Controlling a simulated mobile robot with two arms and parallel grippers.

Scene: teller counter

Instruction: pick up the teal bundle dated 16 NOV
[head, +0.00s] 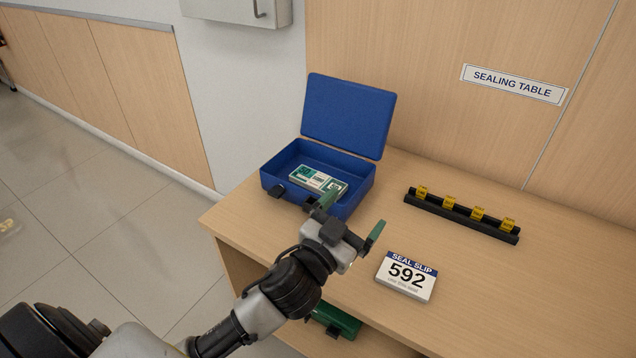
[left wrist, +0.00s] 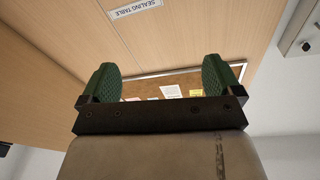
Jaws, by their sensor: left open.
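A teal and white bundle (head: 318,179) lies inside the open blue cash box (head: 361,188) on the table. A date on it is too small to read. My left gripper (head: 352,217) is open and empty, just in front of the box's front right corner; one green finger overlaps the box's front in the head view. In the left wrist view the two green fingers (left wrist: 160,82) are wide apart with nothing between them. The bundle is not seen in that view. My right gripper is not in view.
The wooden table (head: 375,232) also holds a seal slip block marked 592 (head: 406,276) and a black rack (head: 461,216) with several yellow tags. The box lid (head: 347,113) stands open at the back. A green item (head: 335,320) sits below the tabletop.

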